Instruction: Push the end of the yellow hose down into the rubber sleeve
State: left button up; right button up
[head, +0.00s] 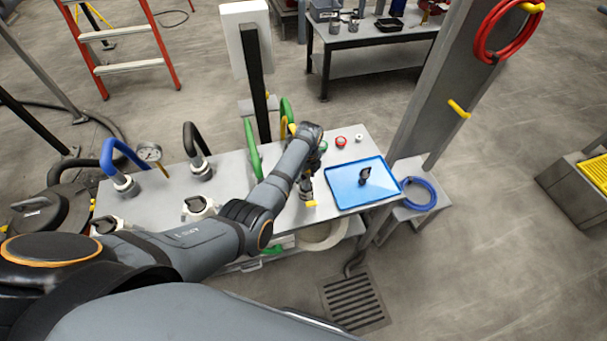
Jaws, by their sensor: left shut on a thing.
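My left arm reaches from the left across the grey bench. My left gripper (306,188) points down at the bench, left of the blue tray, and is shut on the yellow hose, mostly hidden by the gripper. A small yellow piece (311,204) shows at the fingertips, low over the bench top. A yellow curved piece (284,128) also shows behind my arm, beside the green handles; I cannot tell whether the two join. White sleeve-like fittings (198,207) stand on the bench left of my forearm. Which one is the rubber sleeve for the yellow hose I cannot tell. My right gripper is not in view.
A blue tray (345,197) holds a small dark object (364,176). A blue hose (125,155) and a black hose (190,137) arch from fittings on the bench. Green handles (253,150) and a dark post (257,95) stand behind. A grey column (432,100) rises at right.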

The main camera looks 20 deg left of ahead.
pick_arm(q)
jog(key=shift+f+b, duration=0.7)
jog(key=shift+f, duration=0.4)
jog(key=o, duration=1.5)
jog(key=shift+r, duration=0.1)
jog(key=r, duration=1.2)
jog(key=shift+s+d, duration=0.1)
jog(key=shift+s, duration=0.3)
